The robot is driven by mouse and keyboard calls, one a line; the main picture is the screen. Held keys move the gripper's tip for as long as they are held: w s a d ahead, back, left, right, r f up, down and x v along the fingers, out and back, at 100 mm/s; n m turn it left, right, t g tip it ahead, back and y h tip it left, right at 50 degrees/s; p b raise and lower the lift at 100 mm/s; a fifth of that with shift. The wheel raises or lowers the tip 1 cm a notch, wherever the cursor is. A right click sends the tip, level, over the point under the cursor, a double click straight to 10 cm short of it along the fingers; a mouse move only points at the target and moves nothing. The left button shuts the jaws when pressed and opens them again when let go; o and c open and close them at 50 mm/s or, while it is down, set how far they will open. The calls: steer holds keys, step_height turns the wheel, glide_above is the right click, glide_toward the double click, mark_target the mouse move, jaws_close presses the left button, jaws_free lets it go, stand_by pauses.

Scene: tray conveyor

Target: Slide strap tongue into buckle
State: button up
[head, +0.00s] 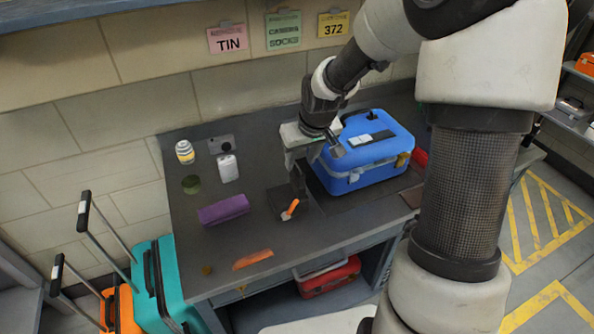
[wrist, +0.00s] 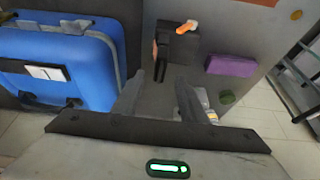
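A blue suitcase (head: 375,140) lies on the dark table, a white label on its top and a yellowish piece (head: 403,159) at its front right corner. It also shows at the left of the wrist view (wrist: 85,90). A small orange and white piece (head: 290,209) sits at a dark block just left of the case; in the wrist view the orange piece (wrist: 187,27) is at the block's (wrist: 178,46) far edge. I cannot make out which parts are the strap tongue and buckle.
A purple pouch (head: 223,209), a white bottle (head: 228,168), a yellow-banded jar (head: 184,152), a green disc (head: 191,184) and an orange flat piece (head: 253,259) lie left on the table. A red case (head: 328,278) is on the shelf below. The table's front middle is clear.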

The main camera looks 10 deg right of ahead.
mark_target(297, 169)
steer(key=x, duration=0.6)
steer(key=shift+w+f+b, duration=0.1)
steer(key=shift+f+b, duration=0.25)
steer(key=shift+b, duration=0.05)
jaws_close()
steer(key=shift+r, duration=0.2)
steer(key=shift+r+p, duration=1.95)
steer(key=shift+r, duration=0.4)
steer(key=shift+r, duration=0.1)
steer(key=shift+r+p, duration=1.5)
steer(key=shift+r, duration=0.45)
